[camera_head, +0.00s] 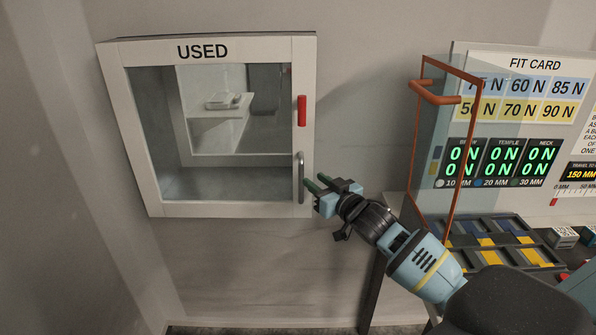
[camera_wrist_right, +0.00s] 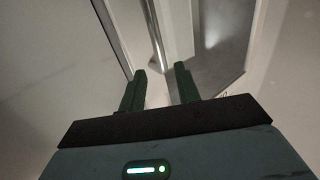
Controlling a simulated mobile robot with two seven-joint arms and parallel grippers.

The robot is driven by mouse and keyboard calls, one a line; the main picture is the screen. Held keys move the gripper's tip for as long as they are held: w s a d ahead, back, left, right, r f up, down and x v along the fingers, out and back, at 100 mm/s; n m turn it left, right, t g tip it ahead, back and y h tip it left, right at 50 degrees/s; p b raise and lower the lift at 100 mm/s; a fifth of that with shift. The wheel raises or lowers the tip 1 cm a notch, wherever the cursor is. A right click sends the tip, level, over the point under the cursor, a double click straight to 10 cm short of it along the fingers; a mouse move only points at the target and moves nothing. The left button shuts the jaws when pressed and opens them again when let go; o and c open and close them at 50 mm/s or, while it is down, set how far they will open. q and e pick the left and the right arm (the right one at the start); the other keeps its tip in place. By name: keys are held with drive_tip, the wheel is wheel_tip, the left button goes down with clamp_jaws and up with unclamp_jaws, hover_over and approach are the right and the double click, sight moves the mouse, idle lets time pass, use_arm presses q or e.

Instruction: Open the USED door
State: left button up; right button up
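The USED door (camera_head: 306,70) is the white-framed glass front of a wall cabinet labelled USED. It looks closed. A grey vertical bar handle (camera_head: 300,178) sits low on its right frame, below a red tab (camera_head: 302,110). My right gripper (camera_head: 315,186) is just right of the handle, fingers pointing at it. In the right wrist view, the green fingers of the gripper (camera_wrist_right: 160,72) are spread apart with nothing clearly between them. A pale bar, which looks like the handle (camera_wrist_right: 172,25), lies just ahead of the fingertips. I cannot tell whether they touch it. My left gripper is out of view.
A dark tray with yellow and blue parts (camera_head: 510,250) lies on the bench. The wall below the cabinet is clear.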

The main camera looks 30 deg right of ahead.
sight(303, 172)
drive_tip(key=shift+w+a, duration=0.2)
drive_tip(key=shift+w, duration=3.55)
clamp_jaws()
